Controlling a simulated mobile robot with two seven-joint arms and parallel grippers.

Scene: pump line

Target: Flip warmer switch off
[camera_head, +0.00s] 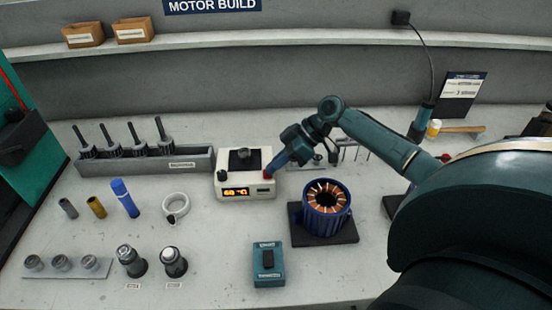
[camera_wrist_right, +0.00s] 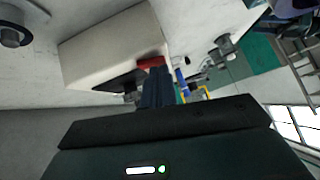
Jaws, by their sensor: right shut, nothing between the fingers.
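The warmer is a white box (camera_head: 227,189) with a lit orange display and a dark top part, in the middle of the bench. A red switch (camera_head: 267,175) sits at its right side, partly hidden by my fingers. My right gripper (camera_head: 271,170) is shut and empty, its fingertips right at the switch. In the right wrist view the warmer's white side (camera_wrist_right: 105,50) fills the upper left. The red switch (camera_wrist_right: 150,62) shows just beyond the shut fingers (camera_wrist_right: 156,78); I cannot tell whether they touch. The switch position is not clear. My left gripper is not in view.
A blue motor stator (camera_head: 326,209) stands on a dark pad right of the warmer. A teal box (camera_head: 268,270) with a black part lies in front. A grey rack (camera_head: 150,165) of dark tools is at the left. Bare bench shows between the warmer and teal box.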

